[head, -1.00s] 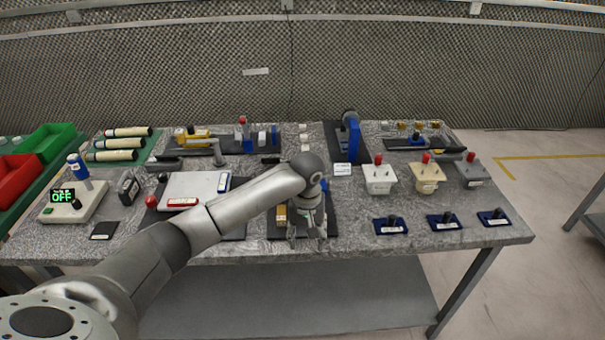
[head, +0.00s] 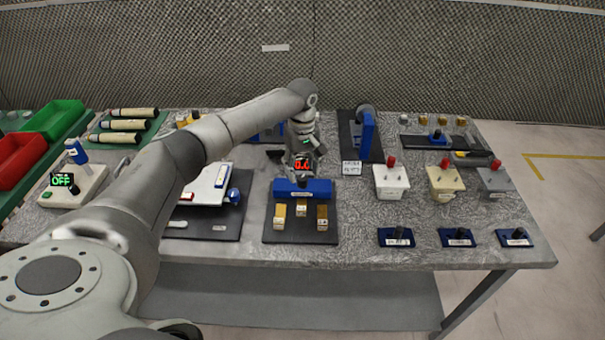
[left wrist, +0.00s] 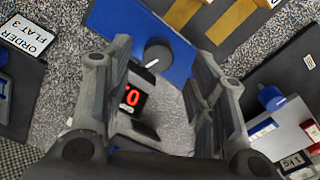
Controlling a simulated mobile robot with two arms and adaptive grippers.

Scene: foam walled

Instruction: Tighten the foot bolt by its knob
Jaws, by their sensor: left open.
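A blue block (head: 318,187) stands on a black mat at the table's front middle. A dark round knob (head: 302,182) rises from it; in the left wrist view the knob (left wrist: 158,55) sits on the blue surface, with a white mark. A red lit readout (head: 303,165) stands behind it, partly hidden by my fingers. My left gripper (head: 299,158) is pointing down just behind and above the block. In the left wrist view its open fingers (left wrist: 162,60) frame the knob, with no clear contact. I see no right gripper.
A tall blue bracket (head: 366,135) stands behind to the right. A white board (head: 208,188) with a blue knob lies left. Small blue bases (head: 457,238) with dark knobs line the right front.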

